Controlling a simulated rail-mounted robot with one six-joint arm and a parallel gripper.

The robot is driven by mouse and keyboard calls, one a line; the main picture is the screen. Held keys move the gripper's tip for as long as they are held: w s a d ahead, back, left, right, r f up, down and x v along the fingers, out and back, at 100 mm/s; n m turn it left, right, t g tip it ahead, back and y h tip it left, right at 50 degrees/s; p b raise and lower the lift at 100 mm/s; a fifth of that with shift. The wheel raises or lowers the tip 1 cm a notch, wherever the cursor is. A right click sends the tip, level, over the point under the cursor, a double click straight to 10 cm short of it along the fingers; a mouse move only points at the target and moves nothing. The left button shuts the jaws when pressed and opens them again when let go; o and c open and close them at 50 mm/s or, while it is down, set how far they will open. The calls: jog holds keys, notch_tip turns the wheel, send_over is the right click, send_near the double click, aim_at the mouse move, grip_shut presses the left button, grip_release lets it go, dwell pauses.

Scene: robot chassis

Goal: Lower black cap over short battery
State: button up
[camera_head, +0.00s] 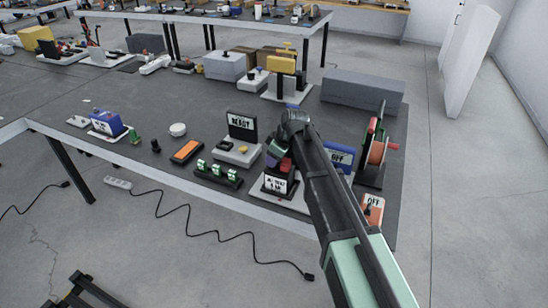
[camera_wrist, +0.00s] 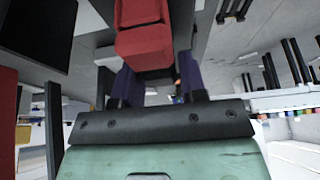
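A small black piece (camera_head: 155,146), perhaps the black cap, stands on the dark table near its front edge. Just left of it is a short green cylinder (camera_head: 134,136), perhaps the short battery. Both are too small to make out fully. My gripper (camera_head: 278,155) is far to their right, low over a labelled black stand (camera_head: 280,186) with a red part on top. In the wrist view, the purple fingers (camera_wrist: 158,80) are apart, with a red block (camera_wrist: 143,42) at their ends. No grip on it is evident. The cap and battery do not show clearly in the wrist view.
A blue device (camera_head: 106,122) stands left of the cylinder, and a white round piece (camera_head: 178,129) and an orange-topped box (camera_head: 187,151) stand to the right. A black display (camera_head: 242,124) and a reel stand (camera_head: 375,150) flank my arm. Table left of centre is fairly clear.

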jog(key=o, duration=0.4)
jog(key=shift+c, duration=0.2)
jog(key=shift+r, duration=0.1)
jog(key=p+v, duration=1)
jog(key=shift+d+r, duration=0.15)
jog(key=shift+r, duration=0.2)
jog(key=shift+s+f+m, duration=0.1)
jog(key=shift+s+m, duration=0.05)
jog(key=shift+m, duration=0.45)
jog(key=s+d+m+h, duration=0.2)
jog(key=s+d+m, duration=0.4)
jog(key=s, duration=0.6)
jog(key=s+d+f+m+g+h, duration=0.1)
jog(key=s+d+m+h, duration=0.1)
jog(key=s+d+m, duration=0.4)
jog(key=s+d, duration=0.5)
jog(key=s, duration=0.1)
jog(key=shift+s+m+g, duration=0.3)
jog(key=shift+s, duration=0.1)
